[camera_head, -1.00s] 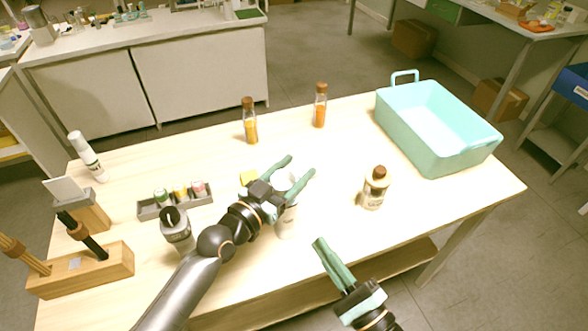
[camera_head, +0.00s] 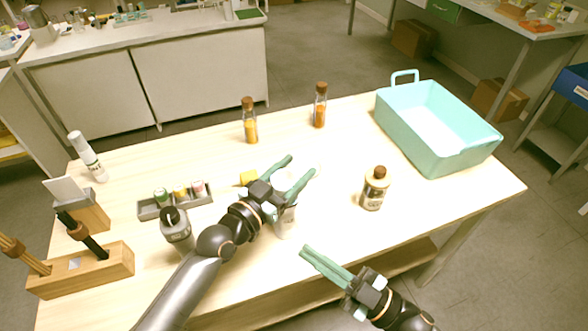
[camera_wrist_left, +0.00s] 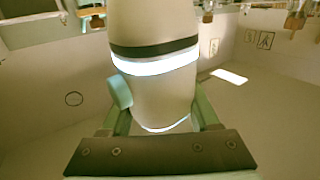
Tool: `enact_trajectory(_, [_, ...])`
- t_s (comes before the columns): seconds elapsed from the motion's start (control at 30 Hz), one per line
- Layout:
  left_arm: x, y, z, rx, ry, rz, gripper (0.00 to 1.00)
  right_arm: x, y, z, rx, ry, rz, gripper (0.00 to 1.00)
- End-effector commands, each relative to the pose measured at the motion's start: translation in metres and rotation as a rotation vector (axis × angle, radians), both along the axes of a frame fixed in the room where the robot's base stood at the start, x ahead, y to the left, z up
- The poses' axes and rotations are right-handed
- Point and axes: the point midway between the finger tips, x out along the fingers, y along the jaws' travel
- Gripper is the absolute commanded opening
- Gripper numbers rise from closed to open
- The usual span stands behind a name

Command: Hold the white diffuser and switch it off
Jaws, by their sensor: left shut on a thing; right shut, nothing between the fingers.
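The white diffuser (camera_head: 285,221) stands upright near the front middle of the table, partly hidden by my left gripper. My left gripper (camera_head: 291,172) is shut on the diffuser, one finger on each side. My right gripper (camera_head: 303,252) is shut and empty at the table's front edge, right of and nearer than the diffuser, its fingertips apart from it.
A brown-capped bottle (camera_head: 374,188) stands to the right, and a teal bin (camera_head: 438,165) at the back right. Two amber bottles (camera_head: 250,121) (camera_head: 320,106) stand at the back.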

Motion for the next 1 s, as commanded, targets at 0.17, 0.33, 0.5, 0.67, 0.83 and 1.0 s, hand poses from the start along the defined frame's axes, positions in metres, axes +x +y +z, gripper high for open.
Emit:
enact_trajectory(0.17, [0.000, 0.000, -0.001, 0.001, 0.001, 0.000, 0.00, 0.002, 0.002, -0.002, -0.055, -0.067, -0.009, 0.00])
enact_trajectory(0.33, [0.000, 0.000, -0.001, 0.001, 0.001, 0.000, 0.00, 0.018, 0.006, -0.001, -0.056, -0.072, -0.010, 0.00])
enact_trajectory(0.5, [0.000, 0.000, -0.001, 0.001, 0.001, 0.000, 0.00, 0.042, 0.012, -0.001, -0.055, -0.069, -0.011, 0.00])
enact_trajectory(0.67, [0.000, 0.000, -0.001, 0.001, 0.001, 0.000, 0.00, 0.063, 0.017, -0.001, -0.054, -0.068, -0.009, 0.00])
enact_trajectory(0.83, [0.000, 0.000, -0.001, 0.001, 0.001, 0.000, 0.00, 0.078, 0.021, -0.002, -0.053, -0.065, -0.010, 0.00])
enact_trajectory(1.0, [0.000, 0.000, -0.001, 0.001, 0.001, 0.000, 0.00, 0.084, 0.022, -0.002, -0.053, -0.064, -0.010, 0.00])
